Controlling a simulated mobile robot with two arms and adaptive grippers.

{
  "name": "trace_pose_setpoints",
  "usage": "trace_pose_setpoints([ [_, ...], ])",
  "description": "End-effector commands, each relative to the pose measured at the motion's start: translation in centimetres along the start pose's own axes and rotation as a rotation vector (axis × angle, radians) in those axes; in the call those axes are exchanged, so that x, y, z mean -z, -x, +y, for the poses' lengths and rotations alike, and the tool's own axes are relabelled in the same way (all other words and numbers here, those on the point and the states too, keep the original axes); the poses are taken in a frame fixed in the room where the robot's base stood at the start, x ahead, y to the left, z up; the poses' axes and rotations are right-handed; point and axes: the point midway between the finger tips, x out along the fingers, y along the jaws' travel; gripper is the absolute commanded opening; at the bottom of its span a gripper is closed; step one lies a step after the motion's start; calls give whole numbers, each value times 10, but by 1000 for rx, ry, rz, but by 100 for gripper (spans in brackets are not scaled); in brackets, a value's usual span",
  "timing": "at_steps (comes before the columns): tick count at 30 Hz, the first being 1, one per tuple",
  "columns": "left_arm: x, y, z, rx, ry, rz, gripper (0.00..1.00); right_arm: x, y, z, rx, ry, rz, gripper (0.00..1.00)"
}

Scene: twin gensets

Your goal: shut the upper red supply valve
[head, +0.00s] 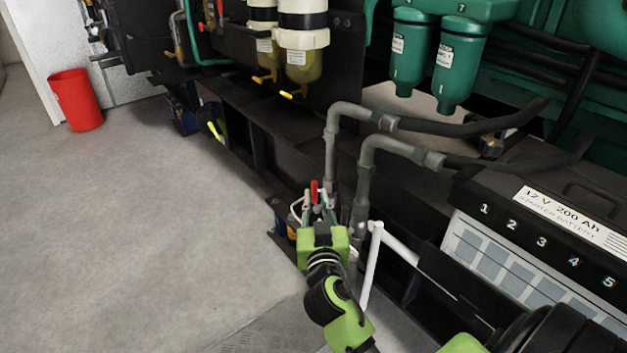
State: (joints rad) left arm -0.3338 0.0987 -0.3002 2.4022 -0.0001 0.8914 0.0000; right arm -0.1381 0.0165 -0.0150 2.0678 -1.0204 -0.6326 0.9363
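A small upright red lever (314,190) shows at the lower middle, in front of two grey pipes. It looks like a red valve handle; the valve body under it is hidden behind my gripper. A lower red valve cannot be made out.
Grey pipes (364,170) rise just right of my gripper. A white bent pipe (371,265) stands close beside my wrist. A battery (540,235) is at the right. Yellow-handled filter bowls (303,62) hang behind. A red bin (75,100) stands far left. The floor (130,230) at left is clear.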

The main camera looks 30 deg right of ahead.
Motion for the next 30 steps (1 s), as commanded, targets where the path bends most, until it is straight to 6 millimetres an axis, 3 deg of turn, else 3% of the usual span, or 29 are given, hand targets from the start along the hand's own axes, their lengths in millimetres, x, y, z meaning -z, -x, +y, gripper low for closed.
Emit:
trace_pose_setpoints([
  [6, 1, -1, 0, 4, 1, -11, 40, 1, -41, 1, -1, 1, 1, 17],
  [12, 1, -2, 0, 4, 1, -11, 40, 0, -59, 0, -1, 1, 1, 17],
  [22, 0, -1, 0, 4, 2, -11, 40, -1, -61, 0, 0, 0, -1, 17],
  [24, 0, -1, 0, 4, 2, -12, 40, -1, -61, 0, 0, 0, -1, 0],
  [30, 0, -2, 0, 4, 2, -12, 40, -1, -61, 1, -1, 0, -1, 0],
])
